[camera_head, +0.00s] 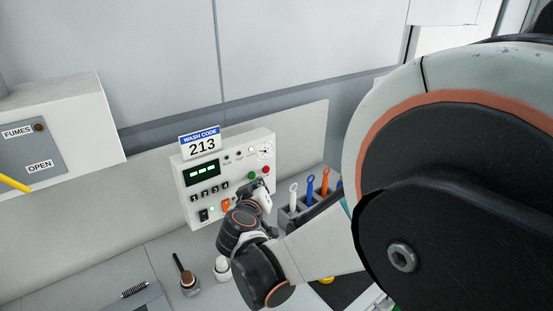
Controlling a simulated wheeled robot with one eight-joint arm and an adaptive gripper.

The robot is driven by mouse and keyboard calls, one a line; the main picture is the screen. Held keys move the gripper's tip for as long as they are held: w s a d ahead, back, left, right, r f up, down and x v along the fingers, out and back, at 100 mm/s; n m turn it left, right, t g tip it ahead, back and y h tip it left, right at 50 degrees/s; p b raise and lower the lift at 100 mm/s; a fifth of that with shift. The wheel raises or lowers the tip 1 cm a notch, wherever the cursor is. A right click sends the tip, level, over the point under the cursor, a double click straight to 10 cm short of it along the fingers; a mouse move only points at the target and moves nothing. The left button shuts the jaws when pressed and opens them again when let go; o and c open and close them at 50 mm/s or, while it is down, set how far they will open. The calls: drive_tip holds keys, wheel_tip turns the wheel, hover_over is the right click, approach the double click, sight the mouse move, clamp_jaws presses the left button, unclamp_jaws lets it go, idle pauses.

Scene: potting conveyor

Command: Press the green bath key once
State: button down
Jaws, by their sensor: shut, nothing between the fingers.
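The white control panel (182,182) stands upright at the back of the counter. A green round key (251,176) is on its right half, with a red round key (266,169) up and to its right. I take the green one as the bath key; no label on it can be read. My gripper (259,186) is shut and empty in front of the panel, just below the green and red keys. Whether its fingertips touch the panel cannot be told. My arm and gripper hide the panel's lower right part.
The panel has a display (202,172), several number keys and an orange item (226,204). A "WASH CODE 213" sign (201,144) is on top. A rack (285,216) of coloured tools stands right. Brush (187,275) and white bottle (222,267) stand in front. A fumes box (75,125) is left.

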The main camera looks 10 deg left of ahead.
drive_tip(key=shift+w+a, duration=0.15)
drive_tip(key=shift+w+a, duration=0.1)
drive_tip(key=shift+a, duration=0.1)
drive_tip(key=shift+w+a, duration=0.25)
idle(0.8)
idle(0.4)
drive_tip(key=shift+s+d+b, duration=0.35)
drive_tip(key=shift+s+d, duration=0.15)
drive_tip(key=shift+d, duration=0.1)
drive_tip(key=shift+s+d, duration=1.65)
drive_tip(key=shift+d, duration=0.25)
